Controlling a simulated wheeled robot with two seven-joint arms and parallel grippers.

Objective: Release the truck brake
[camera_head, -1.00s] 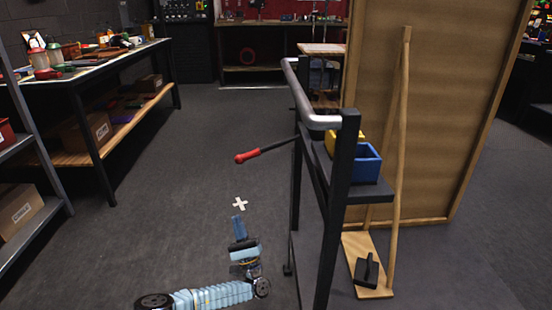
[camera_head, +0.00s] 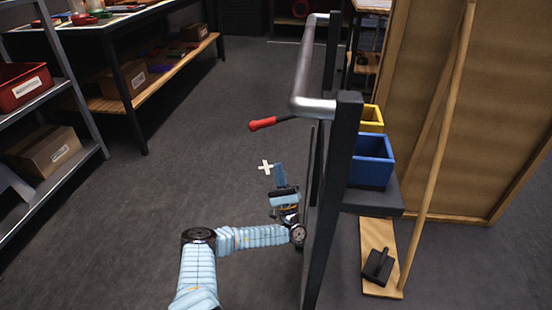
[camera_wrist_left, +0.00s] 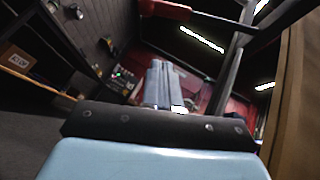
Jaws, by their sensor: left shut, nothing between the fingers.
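The truck (camera_head: 346,150) has dark posts and a grey push bar and stands right of centre in the head view. Its brake lever, a dark rod with a red grip (camera_head: 264,124), sticks out to the left of the frame. In the left wrist view the red grip (camera_wrist_left: 165,10) shows at the top edge. My left gripper (camera_head: 279,170) is shut and empty, below the red grip and apart from it, close to the truck's left side. The gripper's fingers also show in the left wrist view (camera_wrist_left: 160,82). My right gripper is not in view.
A blue bin (camera_head: 371,162) and a yellow bin (camera_head: 371,117) sit on the truck's shelf. A wooden panel (camera_head: 490,110) stands behind on the right. A workbench and shelves with boxes (camera_head: 45,150) line the left.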

